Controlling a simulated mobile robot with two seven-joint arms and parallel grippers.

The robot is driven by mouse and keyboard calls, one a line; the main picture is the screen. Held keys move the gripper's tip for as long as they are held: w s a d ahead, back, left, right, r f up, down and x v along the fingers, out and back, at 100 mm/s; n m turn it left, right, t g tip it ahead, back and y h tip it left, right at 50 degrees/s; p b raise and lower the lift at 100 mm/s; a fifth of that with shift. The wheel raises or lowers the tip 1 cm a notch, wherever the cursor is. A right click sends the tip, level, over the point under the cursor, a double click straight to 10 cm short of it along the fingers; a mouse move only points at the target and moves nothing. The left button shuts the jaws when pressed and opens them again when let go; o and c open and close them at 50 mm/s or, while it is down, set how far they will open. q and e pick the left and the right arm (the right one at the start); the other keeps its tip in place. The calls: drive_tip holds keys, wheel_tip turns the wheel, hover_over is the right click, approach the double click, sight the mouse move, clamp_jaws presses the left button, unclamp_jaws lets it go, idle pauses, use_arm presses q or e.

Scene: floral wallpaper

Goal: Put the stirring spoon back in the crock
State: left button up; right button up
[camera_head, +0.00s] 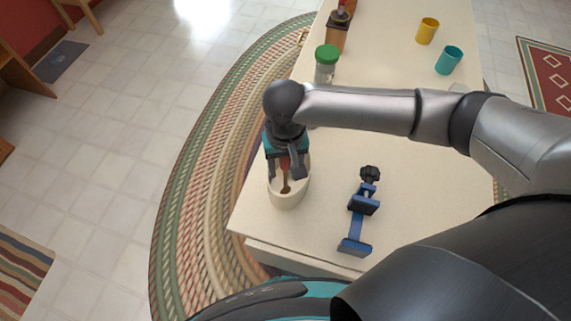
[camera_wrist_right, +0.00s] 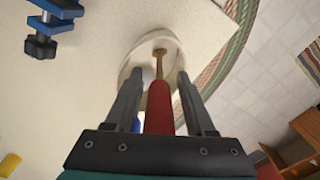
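The cream crock (camera_head: 290,201) stands near the left edge of the table; it also shows in the wrist view (camera_wrist_right: 128,62). The stirring spoon (camera_head: 285,164) has a red handle (camera_wrist_right: 159,105) and a brown shaft reaching down into the crock. My right gripper (camera_head: 285,176) is above and partly over the crock's mouth, pointing down. Its fingers are on either side of the red handle, with a visible gap on both sides in the wrist view, so it is open around the spoon. The spoon's lower end is inside the crock. My left gripper is not in view.
A blue clamp-like tool (camera_head: 356,219) with a dark knob lies right of the crock. A green-lidded jar (camera_head: 326,65), a brown grinder-like item (camera_head: 338,31), a yellow cup (camera_head: 427,31) and a teal cup (camera_head: 449,60) stand farther back. The table's left edge is close to the crock.

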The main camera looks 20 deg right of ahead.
drive_tip(key=shift+r, duration=0.2)
wheel_tip(320, 180, up, 12)
drive_tip(key=shift+p, duration=1.2)
